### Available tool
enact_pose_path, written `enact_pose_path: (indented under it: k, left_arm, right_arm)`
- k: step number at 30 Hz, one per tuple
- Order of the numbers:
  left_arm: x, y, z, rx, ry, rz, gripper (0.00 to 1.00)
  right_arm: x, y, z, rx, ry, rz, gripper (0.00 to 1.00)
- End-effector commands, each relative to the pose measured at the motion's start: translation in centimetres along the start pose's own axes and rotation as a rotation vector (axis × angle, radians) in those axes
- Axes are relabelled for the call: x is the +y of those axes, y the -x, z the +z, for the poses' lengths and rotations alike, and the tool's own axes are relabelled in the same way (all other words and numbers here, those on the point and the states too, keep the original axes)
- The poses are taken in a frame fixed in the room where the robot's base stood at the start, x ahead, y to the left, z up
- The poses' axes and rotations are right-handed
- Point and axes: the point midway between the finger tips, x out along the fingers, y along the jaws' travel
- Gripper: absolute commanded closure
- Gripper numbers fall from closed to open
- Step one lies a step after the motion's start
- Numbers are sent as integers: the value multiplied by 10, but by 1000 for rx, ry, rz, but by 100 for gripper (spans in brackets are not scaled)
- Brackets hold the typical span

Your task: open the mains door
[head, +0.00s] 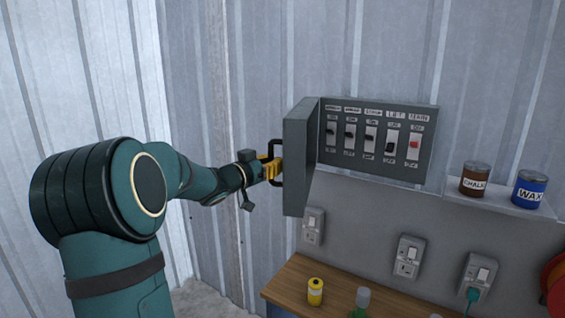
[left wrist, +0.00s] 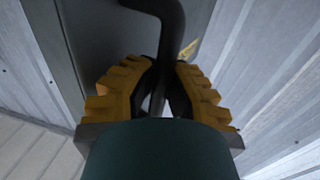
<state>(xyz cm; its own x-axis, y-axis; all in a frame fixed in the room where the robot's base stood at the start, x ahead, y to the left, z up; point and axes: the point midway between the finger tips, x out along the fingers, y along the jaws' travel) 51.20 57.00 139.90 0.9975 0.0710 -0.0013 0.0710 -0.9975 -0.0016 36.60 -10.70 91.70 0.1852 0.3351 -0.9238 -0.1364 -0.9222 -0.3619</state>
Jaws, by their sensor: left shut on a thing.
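The grey mains door (head: 299,157) stands swung open on the left side of the switch box, roughly edge-on to the head view. The box's panel (head: 378,139) is exposed, with several labelled switches and a red one (head: 413,144) at the right end. My left gripper (head: 273,163) is shut on the door's dark handle (head: 279,149). In the left wrist view the yellow fingers (left wrist: 160,88) close around the handle's bar (left wrist: 172,30), with the door's face (left wrist: 100,35) behind. My right gripper is not in view.
A shelf (head: 502,198) at the right holds a chalk tin (head: 475,180) and a blue wax tin (head: 528,190). Sockets (head: 409,257) line the wall below.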

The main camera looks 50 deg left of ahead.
Motion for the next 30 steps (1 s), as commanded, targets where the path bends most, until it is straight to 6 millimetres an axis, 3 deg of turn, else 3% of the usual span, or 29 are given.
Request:
enact_pose_path:
  k: [9,23,24,26,30]
  left_arm:
    - [-12,9,5,-10,3,15,100]
    - [-12,10,6,-10,3,18,100]
    - [-12,10,5,-10,2,18,74]
    - [-12,10,4,-9,2,18,54]
    - [-12,9,3,-5,1,20,54]
  right_arm:
    - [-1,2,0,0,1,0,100]
    - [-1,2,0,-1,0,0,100]
    - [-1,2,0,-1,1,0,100]
    - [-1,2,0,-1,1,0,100]
    - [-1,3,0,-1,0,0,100]
